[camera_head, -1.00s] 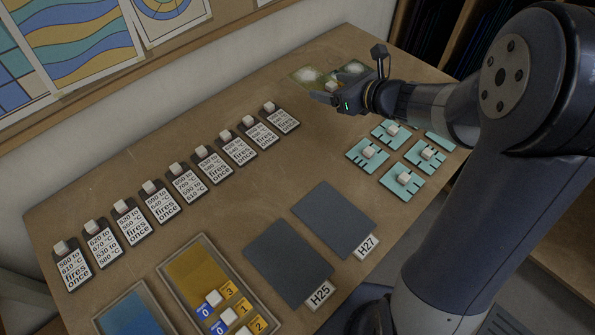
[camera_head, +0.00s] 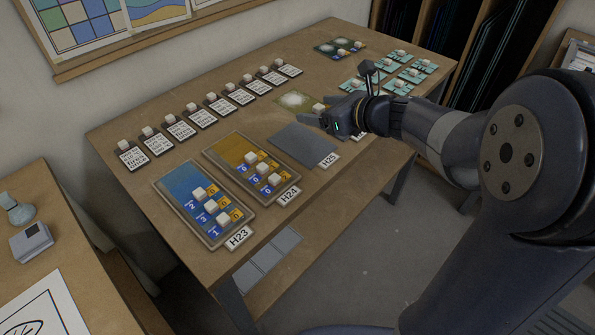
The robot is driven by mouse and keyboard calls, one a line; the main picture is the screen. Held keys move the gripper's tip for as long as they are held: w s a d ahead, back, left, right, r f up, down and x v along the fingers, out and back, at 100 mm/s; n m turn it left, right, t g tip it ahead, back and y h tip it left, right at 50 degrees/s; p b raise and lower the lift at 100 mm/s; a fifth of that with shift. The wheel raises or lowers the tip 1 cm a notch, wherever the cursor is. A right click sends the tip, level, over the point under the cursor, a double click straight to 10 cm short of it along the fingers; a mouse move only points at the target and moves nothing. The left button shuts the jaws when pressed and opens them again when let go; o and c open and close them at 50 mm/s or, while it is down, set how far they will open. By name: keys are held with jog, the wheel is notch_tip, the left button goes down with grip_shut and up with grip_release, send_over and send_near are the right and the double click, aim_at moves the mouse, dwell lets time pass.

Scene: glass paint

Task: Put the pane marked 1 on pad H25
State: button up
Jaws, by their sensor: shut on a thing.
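My gripper (camera_head: 313,119) is shut on a small pane (camera_head: 293,100), by the white knob (camera_head: 318,107). The pane is greenish and see-through with a pale round patch; my gripper hides part of it, and no mark can be read on it. It appears held above the table, behind pad H25 in the picture. Pad H25 (camera_head: 300,146) is a bare dark grey rectangle with its label (camera_head: 328,160) at its front right corner. My gripper is just beyond the pad's back right part in the picture.
Amber tray H24 (camera_head: 223,170) and blue tray H23 (camera_head: 180,200) stand left of the pad, holding knobbed pieces. A row of black cards (camera_head: 208,116) lies behind. Teal pieces (camera_head: 402,69) and a dark two-patch pane (camera_head: 337,47) lie at the back right. My arm mostly hides pad H27.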

jog(key=b, duration=0.2)
send_over(318, 153)
notch_tip(318, 153, down, 7)
jog(key=shift+r, duration=0.2)
jog(key=shift+f, duration=1.7)
jog(key=shift+f+b, duration=0.25)
jog(key=shift+b, duration=0.2)
jog(key=o, duration=1)
jog(key=shift+r, duration=0.1)
jog(key=shift+r, duration=0.15)
jog(key=p+v, duration=0.1)
jog(key=v, duration=1.1)
jog(key=shift+r, duration=0.1)
